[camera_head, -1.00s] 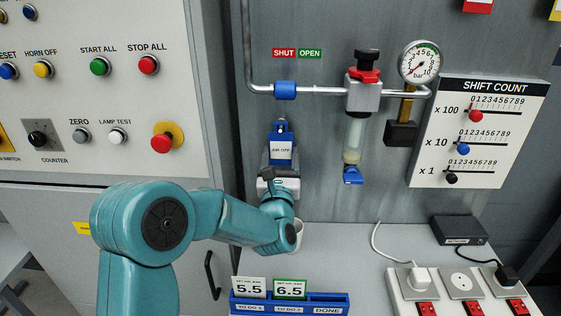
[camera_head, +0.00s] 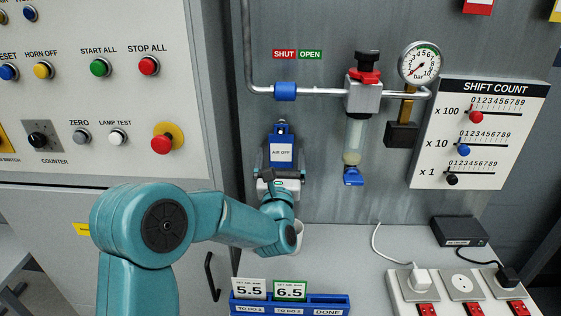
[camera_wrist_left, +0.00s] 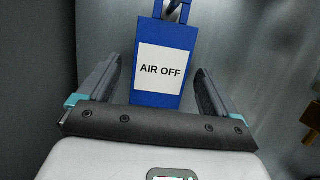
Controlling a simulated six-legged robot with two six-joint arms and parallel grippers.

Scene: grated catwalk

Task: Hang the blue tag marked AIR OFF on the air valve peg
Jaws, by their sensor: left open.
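The blue tag with a white AIR OFF label (camera_head: 281,153) hangs upright against the grey wall panel, below the blue fitting on the pipe. My left gripper (camera_head: 281,168) is open just below and in front of it. In the left wrist view the tag (camera_wrist_left: 165,60) stands between the two spread fingers, with a gap on each side. The tag's blue loop (camera_wrist_left: 178,10) runs up around a small peg at the top edge, which is only partly visible. In the head view the peg end (camera_head: 282,122) shows just above the tag. My right gripper is not in view.
A blue pipe fitting (camera_head: 285,90) is above the tag, with SHUT and OPEN labels over it. The valve with a red collar (camera_head: 364,76) and a gauge (camera_head: 420,63) are to the right. A blue card rack (camera_head: 290,305) and a socket strip (camera_head: 462,284) are below.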

